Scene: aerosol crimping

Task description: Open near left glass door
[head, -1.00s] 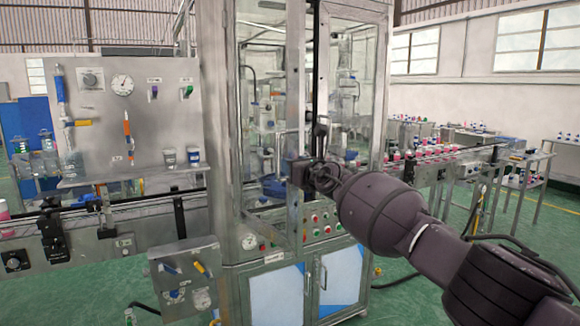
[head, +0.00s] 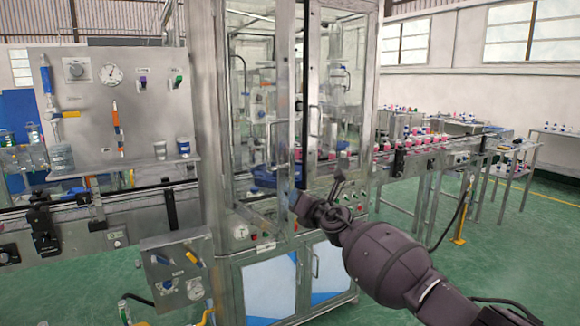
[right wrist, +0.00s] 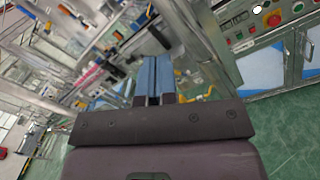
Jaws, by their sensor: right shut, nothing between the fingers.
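The near left glass door (head: 252,100) is a tall metal-framed pane on the front of the steel cabinet. It appears ajar: its free edge stands forward, its lower corner overlaps the control panel, and a dark gap shows beside it. Its upright bar handle (head: 270,143) is near that edge. My right gripper (head: 297,204) is low by the door's free edge, below the handle; I cannot tell whether it touches the door. Its blue fingers (right wrist: 153,78) are together and empty in the right wrist view. My left gripper is not in view.
The right glass door (head: 336,90) has its own handle (head: 314,121). Buttons line the control panel (head: 325,197) below the doors. A conveyor with bottles (head: 425,148) runs right. A gauge panel (head: 110,110) and small control box (head: 178,270) stand left.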

